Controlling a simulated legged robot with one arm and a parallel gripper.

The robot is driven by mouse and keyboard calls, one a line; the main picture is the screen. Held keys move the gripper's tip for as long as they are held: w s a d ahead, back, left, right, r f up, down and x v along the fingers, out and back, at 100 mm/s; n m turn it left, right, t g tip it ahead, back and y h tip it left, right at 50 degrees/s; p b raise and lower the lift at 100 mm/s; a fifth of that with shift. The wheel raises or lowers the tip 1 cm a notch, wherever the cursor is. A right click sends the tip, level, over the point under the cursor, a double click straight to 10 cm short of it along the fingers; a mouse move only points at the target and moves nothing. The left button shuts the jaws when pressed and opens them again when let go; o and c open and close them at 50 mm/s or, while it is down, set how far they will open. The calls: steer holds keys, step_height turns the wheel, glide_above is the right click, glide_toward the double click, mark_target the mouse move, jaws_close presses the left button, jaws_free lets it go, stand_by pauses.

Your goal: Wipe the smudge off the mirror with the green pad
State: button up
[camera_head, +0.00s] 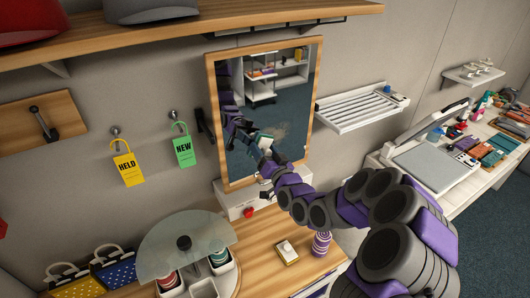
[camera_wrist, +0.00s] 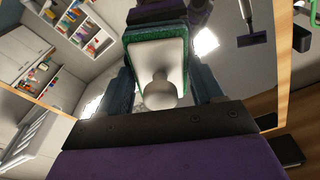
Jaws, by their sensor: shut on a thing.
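The wood-framed mirror (camera_head: 240,160) hangs on the wall at the centre of the head view. A faint brownish smudge (camera_head: 279,132) shows on the right part of its glass. My gripper (camera_head: 268,172) is in front of the mirror's lower part. In the wrist view my gripper (camera_wrist: 160,88) is shut on the green pad (camera_wrist: 131,48), with a finger on each side of its white backing and round knob. The pad's green edge faces away from my wrist, towards the mirror. I cannot tell whether it touches the glass. My arm is reflected in the mirror.
A wooden shelf (camera_head: 150,42) runs above the mirror. Yellow (camera_head: 128,168) and green (camera_head: 184,151) tags hang to its left. Below are a white box with a red button (camera_head: 249,212), a domed lid (camera_head: 185,262) and a purple striped bottle (camera_head: 321,243). A white rack (camera_head: 360,107) is right.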

mark_target(290, 134)
steer(key=shift+w+d+b, duration=0.45)
steer(key=shift+w+d, duration=0.1)
steer(key=shift+d, duration=0.25)
steer(key=shift+w+d+b, duration=0.5)
steer(key=shift+d, duration=0.3)
steer(key=shift+w+d+b, duration=0.45)
steer(key=shift+w+d, duration=0.1)
steer(key=shift+d, duration=0.25)
steer(key=shift+w+d+p, duration=0.2)
steer(key=shift+w+d, duration=0.4)
steer(key=shift+d, duration=0.25)
steer(key=shift+w+d+p, duration=0.2)
steer(key=shift+w+d, duration=0.35)
steer(key=shift+d, duration=0.35)
steer(key=shift+w+d+p, duration=0.2)
steer(key=shift+w+d, duration=0.4)
steer(key=shift+d, duration=0.25)
steer(key=shift+a, duration=0.1)
